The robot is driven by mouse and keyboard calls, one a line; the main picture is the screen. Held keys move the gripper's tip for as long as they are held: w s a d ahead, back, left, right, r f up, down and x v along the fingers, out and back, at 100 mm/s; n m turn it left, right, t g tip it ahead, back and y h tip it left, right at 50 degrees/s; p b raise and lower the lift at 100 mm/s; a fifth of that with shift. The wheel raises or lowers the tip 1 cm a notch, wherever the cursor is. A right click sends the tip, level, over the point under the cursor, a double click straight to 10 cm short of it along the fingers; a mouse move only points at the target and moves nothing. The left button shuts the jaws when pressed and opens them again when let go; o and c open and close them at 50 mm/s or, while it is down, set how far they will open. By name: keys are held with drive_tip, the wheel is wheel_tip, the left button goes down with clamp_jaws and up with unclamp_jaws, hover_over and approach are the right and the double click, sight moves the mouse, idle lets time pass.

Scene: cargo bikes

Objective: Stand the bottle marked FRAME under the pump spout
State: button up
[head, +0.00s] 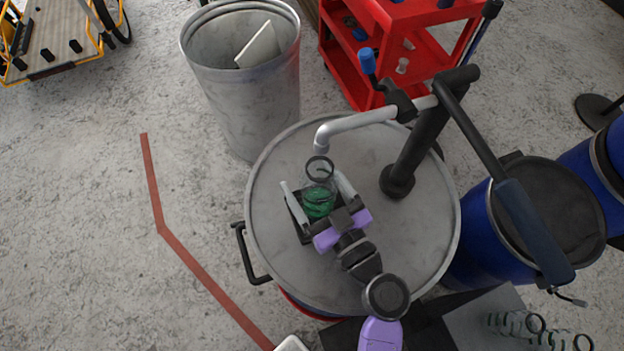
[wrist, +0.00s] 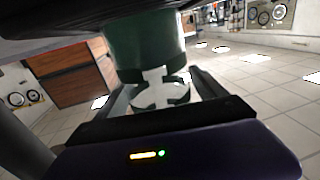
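A clear bottle with a dark ring at its mouth and a green lower part (head: 318,203) is upright on top of the grey drum (head: 275,265), close below the end of the pump spout (head: 321,142). No marking on it is legible. My gripper (head: 314,185) reaches in from the front, with one finger on each side of the bottle. The fingers look spread, with a small gap beside the bottle. In the wrist view the green part (wrist: 146,45) is between the fingers. A black plate (head: 302,229) shows under the gripper; the bottle's base contact is hidden.
The pump's black column (head: 415,150) and long handle (head: 490,155) stand to the right. More clear bottles (head: 535,324) are on a dark bench at lower right. A blue drum (head: 480,235), grey bin (head: 245,90) and red cart (head: 420,65) surround the drum.

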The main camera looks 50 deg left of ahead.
sight(328, 208)
idle(0.3)
drive_tip(key=shift+r+p, duration=0.25)
drive_tip(key=shift+p, duration=0.05)
drive_tip(key=b+v, duration=0.3)
drive_tip(key=v, duration=0.7)
drive_tip(key=shift+s+d+f, duration=0.1)
drive_tip(key=shift+d+f, duration=0.1)
drive_tip(key=shift+d, duration=0.05)
drive_tip(key=shift+s+d+r, duration=0.1)
drive_tip(key=shift+s+d, duration=0.1)
drive_tip(key=shift+d, duration=0.5)
drive_tip(key=shift+m, duration=0.3)
